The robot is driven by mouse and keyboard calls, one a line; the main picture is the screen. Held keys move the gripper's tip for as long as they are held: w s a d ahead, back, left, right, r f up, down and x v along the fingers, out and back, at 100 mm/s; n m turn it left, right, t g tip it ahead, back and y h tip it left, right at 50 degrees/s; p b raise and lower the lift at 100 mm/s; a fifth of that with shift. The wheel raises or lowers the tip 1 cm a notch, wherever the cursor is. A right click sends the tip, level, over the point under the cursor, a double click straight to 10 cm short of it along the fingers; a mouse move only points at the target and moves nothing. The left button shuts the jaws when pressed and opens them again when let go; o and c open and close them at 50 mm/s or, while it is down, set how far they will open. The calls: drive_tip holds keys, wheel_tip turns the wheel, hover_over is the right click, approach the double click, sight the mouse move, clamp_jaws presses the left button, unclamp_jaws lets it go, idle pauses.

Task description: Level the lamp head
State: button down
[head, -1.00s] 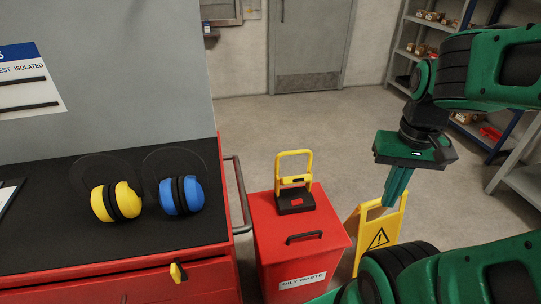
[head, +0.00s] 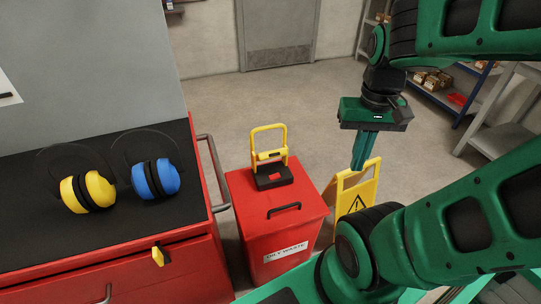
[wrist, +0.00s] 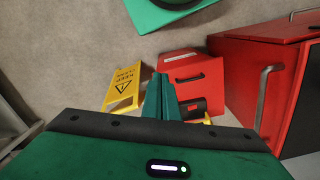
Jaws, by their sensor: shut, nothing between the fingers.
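The work lamp stands on the lid of the red oily-waste bin (head: 285,205). It has a black base (head: 274,181) and a yellow upright frame (head: 283,135) with a crossbar low in it. I cannot make out a separate lamp head or its tilt. In the wrist view the lamp's black base (wrist: 194,105) shows just right of my fingers, partly hidden. My gripper (head: 361,164) is shut and empty, fingers pointing down. It hangs in the air to the right of the lamp, apart from it, over the yellow floor sign in the picture.
A red cabinet (head: 185,270) with a side handle (head: 213,175) is at left, with yellow (head: 88,192) and blue (head: 155,179) ear defenders on top. Shelves stand at right; open floor lies behind the bin.

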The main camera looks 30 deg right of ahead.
drive_tip(key=c, duration=1.8)
unclamp_jaws()
drive_tip(key=shift+s+r, duration=0.15)
drive_tip(key=shift+s, duration=0.2)
drive_tip(key=o, duration=0.5)
drive_tip(key=shift+w+d, duration=0.15)
drive_tip(key=shift+w, duration=0.3)
drive_tip(key=n+t+h, duration=0.1)
drive_tip(key=n+t, duration=0.3)
drive_tip(key=t, duration=0.1)
approach(274, 153)
drive_tip(key=shift+x, duration=4.3)
drive_tip(key=shift+w+d, duration=0.1)
drive_tip(key=shift+d, duration=0.05)
clamp_jaws()
drive_tip(key=shift+r, duration=0.1)
